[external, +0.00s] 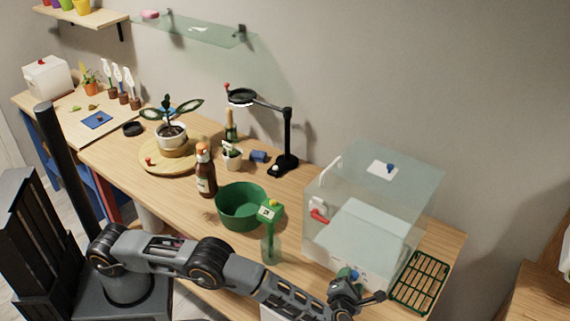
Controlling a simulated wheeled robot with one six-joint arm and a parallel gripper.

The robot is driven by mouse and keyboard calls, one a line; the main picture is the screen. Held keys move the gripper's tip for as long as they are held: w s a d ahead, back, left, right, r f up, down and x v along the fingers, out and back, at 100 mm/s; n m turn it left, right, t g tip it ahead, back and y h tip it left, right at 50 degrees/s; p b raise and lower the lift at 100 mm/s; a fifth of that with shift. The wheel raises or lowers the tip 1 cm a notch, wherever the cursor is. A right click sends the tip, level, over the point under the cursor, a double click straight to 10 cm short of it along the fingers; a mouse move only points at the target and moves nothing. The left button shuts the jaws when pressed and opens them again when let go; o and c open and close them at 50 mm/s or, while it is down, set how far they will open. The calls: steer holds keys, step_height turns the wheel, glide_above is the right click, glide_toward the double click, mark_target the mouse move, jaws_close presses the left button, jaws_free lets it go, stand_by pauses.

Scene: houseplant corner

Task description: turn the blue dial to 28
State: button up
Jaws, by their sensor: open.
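A clear box (335,222) with a pale lower part stands at the right of the table. A small blue knob (390,168) sits on a white plate on its top. Another small blue part (355,274) shows low on the box's front, just behind my gripper; it may be the blue dial, but no scale or number can be read. My gripper (359,288) is open at the box's lower front, close to this blue part. I cannot tell whether it touches it. The arm's end partly hides this area.
A red handle (319,216) juts from the box's left side. A green bowl (242,204), a green-topped bottle (271,245) and a brown bottle (205,172) stand left of it. A green slatted rack (420,281) lies to the right. A black lamp (287,140) stands behind.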

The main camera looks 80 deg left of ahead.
steer(key=b+v, duration=0.2)
steer(key=v, duration=1.1)
steer(key=shift+s+d, duration=0.25)
steer(key=shift+d, duration=0.1)
steer(key=s+a+r+n+g+h+p, duration=0.25)
steer(key=s+a+r+n+p, duration=0.2)
steer(key=a+r+n, duration=0.4)
steer(key=s+a+r+n+g+h+p, duration=0.2)
steer(key=s+a+r+n+h+p, duration=0.3)
steer(key=a+r, duration=0.65)
steer(key=s+a+r+n+t+h+p, duration=0.1)
steer(key=s+r+n+h+p, duration=0.2)
steer(key=s+n, duration=0.7)
steer(key=s+a+r+n+t+h+p, duration=0.2)
steer(key=s+r+n, duration=0.4)
steer(key=s+n, duration=0.4)
steer(key=s+h+p, duration=0.1)
steer(key=s+p, duration=0.1)
steer(key=s, duration=0.2)
steer(key=shift+r, duration=0.15)
steer(key=shift+c, duration=0.3)
